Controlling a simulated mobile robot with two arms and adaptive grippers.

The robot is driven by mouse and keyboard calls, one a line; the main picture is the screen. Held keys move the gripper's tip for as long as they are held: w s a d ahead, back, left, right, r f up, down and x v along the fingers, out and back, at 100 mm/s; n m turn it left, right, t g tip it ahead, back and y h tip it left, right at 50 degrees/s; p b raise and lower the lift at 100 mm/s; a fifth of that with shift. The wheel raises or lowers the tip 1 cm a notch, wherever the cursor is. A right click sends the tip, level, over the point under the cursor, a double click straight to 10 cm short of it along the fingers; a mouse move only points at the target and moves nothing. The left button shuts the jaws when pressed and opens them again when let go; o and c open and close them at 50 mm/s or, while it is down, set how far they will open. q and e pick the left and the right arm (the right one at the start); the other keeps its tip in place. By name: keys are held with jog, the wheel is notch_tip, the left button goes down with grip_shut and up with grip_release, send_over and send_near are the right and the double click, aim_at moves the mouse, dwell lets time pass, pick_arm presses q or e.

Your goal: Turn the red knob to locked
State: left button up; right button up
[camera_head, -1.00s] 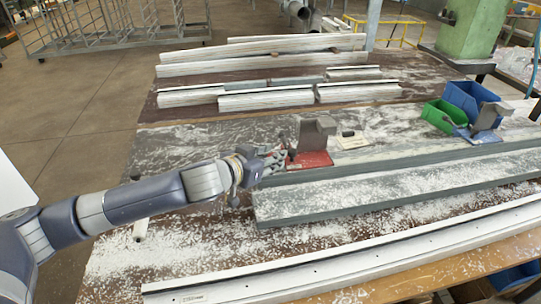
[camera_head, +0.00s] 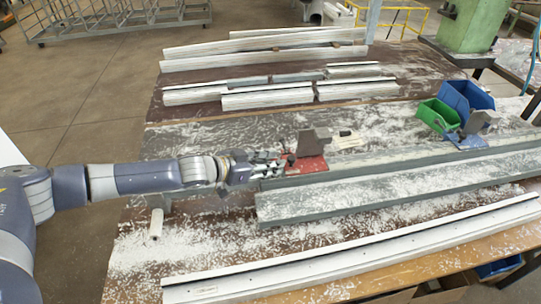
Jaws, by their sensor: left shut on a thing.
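The red clamp (camera_head: 308,166) with its upright grey block (camera_head: 314,141) sits at the left end of the long grey profile on the bench. My left gripper (camera_head: 282,164) reaches in from the left at the left end of this clamp. Its fingers are shut on the knob there. The knob is mostly hidden by the fingers, and its locked or unlocked position cannot be read. My right gripper is not in view.
The grey profile (camera_head: 390,190) runs right from the clamp, covered with white chips. A blue clamp (camera_head: 472,138) stands to the right near a green bin (camera_head: 437,114) and blue bin (camera_head: 468,97). A pale block (camera_head: 346,140) lies behind the red clamp.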

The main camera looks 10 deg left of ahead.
pick_arm(q)
jog(key=shift+w+a+r+m+g+h+p, duration=0.1)
jog(key=shift+w+r+m+g+h+p, duration=0.15)
jog(key=shift+m+g+p, duration=0.45)
jog(key=shift+f+m+g+h+p, duration=0.2)
jog(key=shift+m+g+h+p, duration=0.25)
jog(key=shift+h, duration=0.1)
jog(key=shift+a+f+m+g, duration=0.1)
jog(key=shift+m+g, duration=0.15)
jog(key=shift+m, duration=0.1)
jog(key=shift+w+f+m+g+h+b, duration=0.1)
jog(key=shift+f+m+g+h+b, duration=0.05)
jog(key=shift+m+g+h+b, duration=0.45)
jog(key=m+g+b, duration=0.2)
jog(key=b, duration=0.3)
jog(key=m+g+b, duration=0.2)
jog(key=b, duration=0.3)
jog(key=m+g+h+b, duration=0.1)
jog(key=g+b, duration=0.1)
jog(key=b, duration=0.2)
jog(key=shift+w+f+m+g+b, duration=0.15)
jog(key=shift+w+m+g+b, duration=0.1)
jog(key=shift+m+g+b, duration=0.15)
jog(key=shift+r+m+g+b, duration=0.2)
jog(key=shift+m+g+b, duration=0.1)
jog(key=shift+b, duration=0.6)
